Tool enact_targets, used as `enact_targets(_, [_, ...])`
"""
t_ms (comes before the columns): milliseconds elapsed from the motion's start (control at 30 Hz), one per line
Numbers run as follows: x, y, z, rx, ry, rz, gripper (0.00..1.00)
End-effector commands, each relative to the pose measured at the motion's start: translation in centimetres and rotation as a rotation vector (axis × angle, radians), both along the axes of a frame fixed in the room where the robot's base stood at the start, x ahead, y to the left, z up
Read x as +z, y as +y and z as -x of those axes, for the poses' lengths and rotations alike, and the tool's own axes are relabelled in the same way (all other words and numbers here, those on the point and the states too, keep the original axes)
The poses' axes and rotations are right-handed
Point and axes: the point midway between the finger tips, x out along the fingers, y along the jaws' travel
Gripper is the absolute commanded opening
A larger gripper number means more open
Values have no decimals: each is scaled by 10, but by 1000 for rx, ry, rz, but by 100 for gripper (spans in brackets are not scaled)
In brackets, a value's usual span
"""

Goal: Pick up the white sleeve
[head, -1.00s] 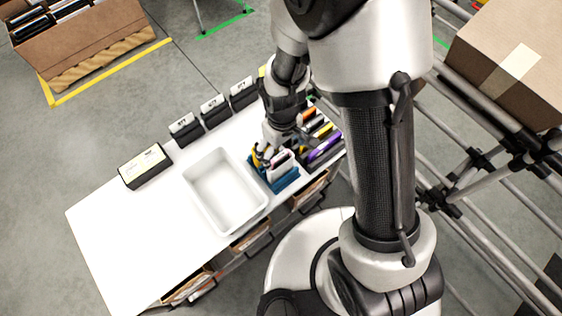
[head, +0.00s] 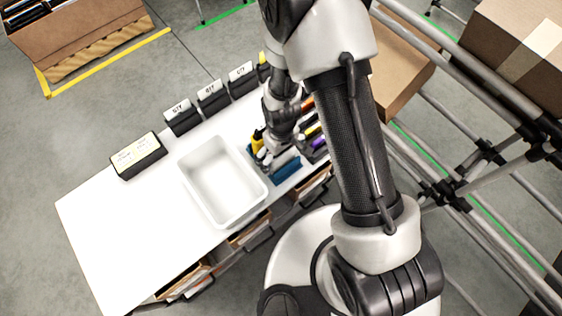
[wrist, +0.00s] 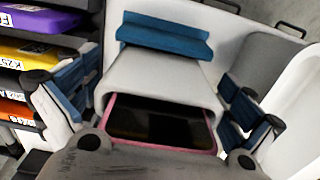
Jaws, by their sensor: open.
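The white sleeve (wrist: 160,78) is in the middle of the wrist view, with its open mouth toward me. A dark flat item with a pink edge (wrist: 160,122) sits in the mouth. My gripper (wrist: 155,100) is open, with one blue-padded finger on each side of the sleeve and gaps visible between. In the head view my gripper (head: 272,152) is over the blue tilted carton (head: 287,171) and hides most of the sleeve (head: 284,158). A blue carton edge (wrist: 165,36) shows beyond the sleeve in the wrist view.
An empty white tray (head: 190,190) stands left of the carton on the white table (head: 95,215). Black labelled boxes (head: 212,98) line the back edge. Coloured items (wrist: 40,56) are stacked close by the left finger. The table's left end is clear.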

Motion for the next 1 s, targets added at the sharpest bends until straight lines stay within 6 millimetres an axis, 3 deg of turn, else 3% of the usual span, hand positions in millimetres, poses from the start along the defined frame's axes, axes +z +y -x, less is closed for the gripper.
enact_targets(233, [-3,0,-1,0,-3,-1,100])
enact_targets(800, [-3,0,-1,0,-2,0,62])
enact_targets(1000, [-2,0,-1,0,-2,0,60])
